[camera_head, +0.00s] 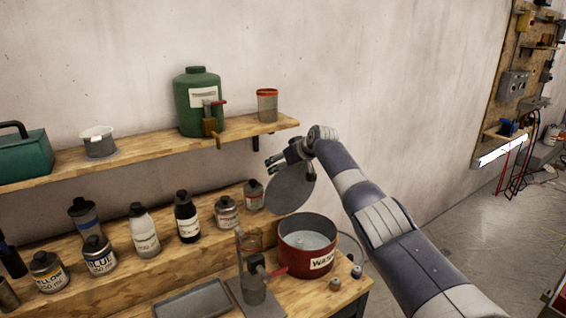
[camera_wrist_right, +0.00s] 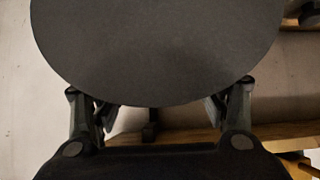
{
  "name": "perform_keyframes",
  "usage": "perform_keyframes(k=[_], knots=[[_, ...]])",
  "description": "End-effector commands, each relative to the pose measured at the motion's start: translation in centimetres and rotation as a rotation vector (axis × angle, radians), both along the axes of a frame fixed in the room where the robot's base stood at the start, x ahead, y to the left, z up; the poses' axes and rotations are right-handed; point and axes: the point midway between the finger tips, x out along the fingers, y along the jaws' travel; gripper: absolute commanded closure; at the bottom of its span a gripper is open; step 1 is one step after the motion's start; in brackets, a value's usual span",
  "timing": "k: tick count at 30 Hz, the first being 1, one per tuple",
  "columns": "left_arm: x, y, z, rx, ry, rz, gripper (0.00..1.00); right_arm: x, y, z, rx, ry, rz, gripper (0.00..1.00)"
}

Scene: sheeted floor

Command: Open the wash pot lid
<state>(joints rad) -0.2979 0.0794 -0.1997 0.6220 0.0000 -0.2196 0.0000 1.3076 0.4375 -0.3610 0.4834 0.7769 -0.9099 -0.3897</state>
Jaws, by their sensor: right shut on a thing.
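The red wash pot (camera_head: 301,258) stands on the wooden bench at the right end, with a white "WASH" label on its front. Its top is uncovered and a pale inside shows. The grey round lid (camera_head: 291,190) is tilted up, above and behind the pot's left side. My right gripper (camera_head: 276,160) is at the lid's upper edge and is shut on the lid. In the right wrist view, the dark lid (camera_wrist_right: 155,45) fills the upper middle, and the fingers (camera_wrist_right: 158,105) are on either side of its lower edge. The exact grip point is hidden. My left gripper is not in view.
A grey tray (camera_head: 193,301) lies further left. Several paint bottles (camera_head: 144,232) line the bench step. A green jug (camera_head: 198,105) and an orange-rimmed cup (camera_head: 267,106) stand on the shelf above.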

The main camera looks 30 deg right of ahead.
Motion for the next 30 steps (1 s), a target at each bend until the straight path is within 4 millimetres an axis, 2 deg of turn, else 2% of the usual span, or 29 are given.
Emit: perform_keyframes(k=[1,11,12,14,15,30], knots=[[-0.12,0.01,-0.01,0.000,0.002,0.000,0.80,-0.28,0.13,-0.96,0.002,0.022,0.002,0.75],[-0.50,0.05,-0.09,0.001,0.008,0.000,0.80,-0.49,0.14,-1.65,0.001,0.037,0.003,0.75],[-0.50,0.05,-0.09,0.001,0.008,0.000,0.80,-0.49,0.14,-1.69,0.001,0.038,0.003,0.27],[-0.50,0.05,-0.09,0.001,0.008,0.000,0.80,-0.49,0.14,-1.70,0.001,0.038,0.003,0.14],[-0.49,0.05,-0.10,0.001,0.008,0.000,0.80,-0.48,0.13,-1.68,0.001,0.037,0.003,0.11],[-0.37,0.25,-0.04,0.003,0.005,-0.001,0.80,-0.45,-0.04,-0.70,0.001,0.021,0.002,0.11]])
